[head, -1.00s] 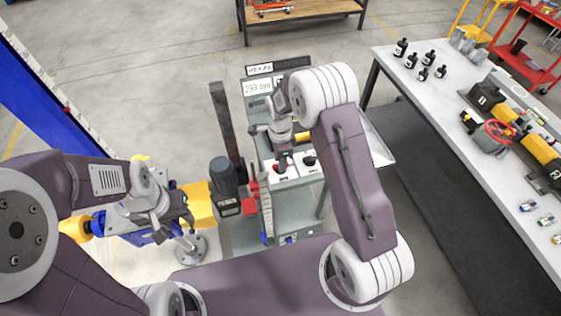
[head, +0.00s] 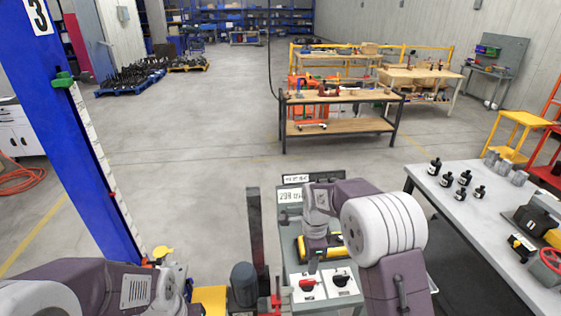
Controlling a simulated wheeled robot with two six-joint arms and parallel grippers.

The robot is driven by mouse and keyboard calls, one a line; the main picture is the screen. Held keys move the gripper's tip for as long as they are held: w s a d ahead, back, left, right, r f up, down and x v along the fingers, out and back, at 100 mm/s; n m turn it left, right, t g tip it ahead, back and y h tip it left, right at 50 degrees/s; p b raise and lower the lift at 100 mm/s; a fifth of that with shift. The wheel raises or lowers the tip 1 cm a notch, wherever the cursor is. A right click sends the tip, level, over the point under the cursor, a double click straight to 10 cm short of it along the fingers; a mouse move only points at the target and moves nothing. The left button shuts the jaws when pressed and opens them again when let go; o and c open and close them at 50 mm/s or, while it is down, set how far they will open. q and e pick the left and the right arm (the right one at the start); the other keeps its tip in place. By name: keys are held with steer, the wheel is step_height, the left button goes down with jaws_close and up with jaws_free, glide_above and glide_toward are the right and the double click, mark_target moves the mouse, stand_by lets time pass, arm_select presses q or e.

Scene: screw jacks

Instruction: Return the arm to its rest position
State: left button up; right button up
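My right arm reaches over a grey control console (head: 285,252). Its gripper (head: 313,266) points down above the console, behind a red switch (head: 307,284) and a black switch (head: 341,281). The fingertips are too small to tell open from shut, and I cannot tell whether they touch anything. My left arm comes in at the lower left, with its wrist low beside the jack equipment. The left gripper (head: 184,289) is mostly hidden and its fingers are unclear.
A blue column (head: 75,130) with a white scale stands at left. A dark post (head: 257,235) and motor (head: 242,285) stand left of the console. A grey table (head: 480,220) with black bottles is at right. Open floor lies beyond, before wooden workbenches (head: 340,97).

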steer(key=s+d+f+n+b, duration=0.2)
steer(key=s+f+n, duration=0.1)
steer(key=s+n, duration=0.5)
steer(key=s+d+f+n+t+b, duration=0.1)
steer(key=s+d+f+n+b, duration=0.1)
steer(key=s+n, duration=0.7)
steer(key=shift+s+f+n+b, duration=0.3)
steer(key=shift+s+f+b, duration=0.15)
steer(key=shift+f+b, duration=0.4)
steer(key=shift+d, duration=0.1)
